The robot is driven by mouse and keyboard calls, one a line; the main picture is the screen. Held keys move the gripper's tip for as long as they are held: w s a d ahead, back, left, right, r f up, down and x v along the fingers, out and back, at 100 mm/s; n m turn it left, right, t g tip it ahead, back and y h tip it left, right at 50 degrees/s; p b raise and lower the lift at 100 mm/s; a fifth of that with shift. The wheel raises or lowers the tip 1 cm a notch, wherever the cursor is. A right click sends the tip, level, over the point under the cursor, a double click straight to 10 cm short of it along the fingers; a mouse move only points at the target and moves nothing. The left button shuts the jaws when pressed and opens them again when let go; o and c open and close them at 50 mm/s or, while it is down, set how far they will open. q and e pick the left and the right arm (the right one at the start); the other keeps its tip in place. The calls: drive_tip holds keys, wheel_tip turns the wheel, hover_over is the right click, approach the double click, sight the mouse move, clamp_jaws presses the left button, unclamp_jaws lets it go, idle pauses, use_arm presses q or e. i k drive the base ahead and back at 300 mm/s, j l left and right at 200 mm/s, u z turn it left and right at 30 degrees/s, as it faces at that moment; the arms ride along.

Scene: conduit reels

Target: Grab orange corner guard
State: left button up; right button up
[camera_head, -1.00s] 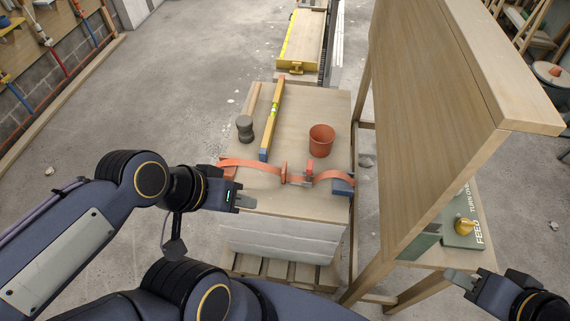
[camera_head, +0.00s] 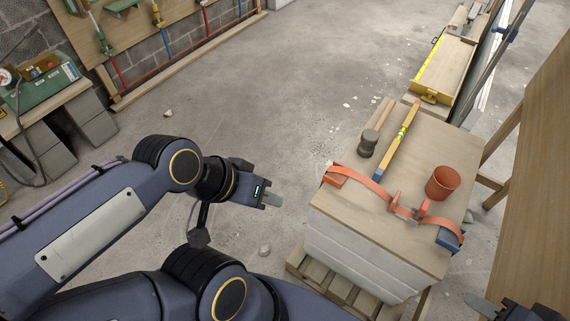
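The orange corner guard (camera_head: 335,177) appears to sit at the left edge of the stack's wooden top, where the orange strap (camera_head: 372,187) comes over the edge. It is small and hard to separate from the strap. My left gripper (camera_head: 272,199) is in the air to the left of the stack, apart from the guard, with nothing seen in it. Its fingers overlap, so their opening is unclear. My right gripper (camera_head: 482,305) shows only partly at the lower right edge, far from the guard.
A tall wooden panel (camera_head: 540,180) stands at right.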

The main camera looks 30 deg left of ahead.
sight(337, 179)
drive_tip(key=j+u, duration=0.35)
drive_tip(key=k+j, duration=0.1)
drive_tip(key=j, duration=0.15)
drive_tip(key=j+z, duration=0.35)
drive_tip(key=j, duration=0.5)
drive_tip(key=j+z, duration=0.3)
drive_tip(key=j, duration=0.45)
drive_tip(key=i+j+z, duration=0.35)
drive_tip(key=i+j, duration=0.15)
drive_tip(key=j, duration=0.2)
drive_tip(key=i+j+z, duration=0.2)
drive_tip(key=j, duration=0.2)
drive_tip(key=i+j, duration=0.25)
drive_tip(key=i+z, duration=0.05)
drive_tip(key=i, duration=0.05)
